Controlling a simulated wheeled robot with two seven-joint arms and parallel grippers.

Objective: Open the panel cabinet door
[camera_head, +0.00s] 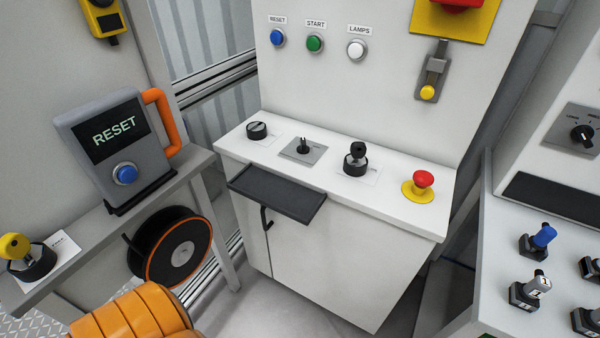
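The panel cabinet (240,215) is the white lower part of the control panel in the middle of the head view. A thin black bent handle (265,218) sits near the door's upper left, by a vertical seam. A dark tray-like shelf (278,193) juts out just above the handle and partly overhangs the door top. Neither of my grippers is in view.
Above the door, a white ledge (420,220) carries knobs, a small lever and a red mushroom button (423,179). Another console (500,250) stands right. Floor (270,315) in front looks clear.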

